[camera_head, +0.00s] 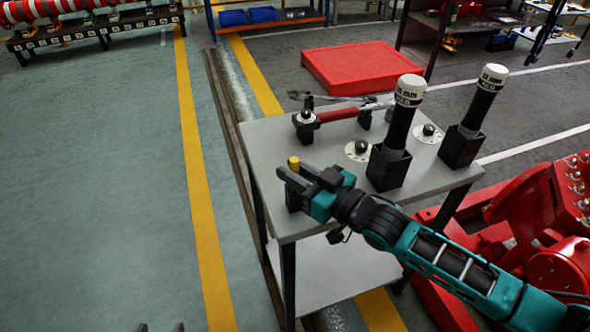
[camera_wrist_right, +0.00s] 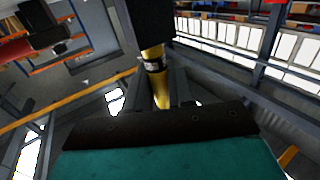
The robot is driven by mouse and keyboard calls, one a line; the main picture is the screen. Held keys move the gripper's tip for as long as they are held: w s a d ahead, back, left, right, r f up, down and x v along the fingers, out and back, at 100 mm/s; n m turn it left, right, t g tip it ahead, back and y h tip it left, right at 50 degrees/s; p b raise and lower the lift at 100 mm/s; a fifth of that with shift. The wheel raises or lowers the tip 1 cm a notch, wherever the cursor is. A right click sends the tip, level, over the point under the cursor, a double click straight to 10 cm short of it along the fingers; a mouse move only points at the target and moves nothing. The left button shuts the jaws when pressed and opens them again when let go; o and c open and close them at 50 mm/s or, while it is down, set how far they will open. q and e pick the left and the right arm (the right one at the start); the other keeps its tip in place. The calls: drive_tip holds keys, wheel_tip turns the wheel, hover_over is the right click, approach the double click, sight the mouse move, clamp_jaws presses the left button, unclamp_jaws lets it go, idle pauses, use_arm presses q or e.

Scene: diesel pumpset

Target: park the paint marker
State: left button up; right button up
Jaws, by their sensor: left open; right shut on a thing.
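The yellow paint marker (camera_head: 294,162) stands roughly upright at the near left corner of the grey table. My right gripper (camera_head: 293,172) is shut on it, and the marker's top shows above the fingers. In the right wrist view the yellow marker (camera_wrist_right: 158,88) with a pale label band sits between the fingers (camera_wrist_right: 160,92). Its far end meets a dark block (camera_wrist_right: 138,22); I cannot tell how far in it sits. In the head view a dark block (camera_head: 292,201) shows under the fingers. My left gripper (camera_head: 160,328) shows only as two separated fingertips at the bottom edge, open and empty.
Two black cylinders with white tops (camera_head: 401,125) (camera_head: 477,110) stand in black holders on the table (camera_head: 262,140). A red-handled tool (camera_head: 338,114) lies on rests behind. Red machinery (camera_head: 540,225) is at right. The floor at left is clear.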

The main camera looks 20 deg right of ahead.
drive_tip(key=shift+f, duration=0.25)
drive_tip(key=o, duration=1)
drive_tip(key=v, duration=1.3)
drive_tip(key=shift+r+p, duration=0.1)
drive_tip(key=shift+p, duration=0.3)
drive_tip(key=shift+a, duration=0.1)
drive_tip(key=s+a+f+m+g+h, duration=0.1)
drive_tip(key=s+f+h, duration=0.1)
drive_tip(key=f, duration=0.3)
drive_tip(key=s+a+f+m+g+h+p, duration=0.1)
drive_tip(key=f+g+h, duration=0.1)
drive_tip(key=f, duration=0.3)
drive_tip(key=s+a+f+m+g+h, duration=0.1)
drive_tip(key=s+f+h, duration=0.1)
drive_tip(key=f, duration=0.3)
drive_tip(key=shift+s+m+h+p, duration=0.3)
drive_tip(key=shift+m+h+p, duration=0.1)
drive_tip(key=shift+h, duration=0.4)
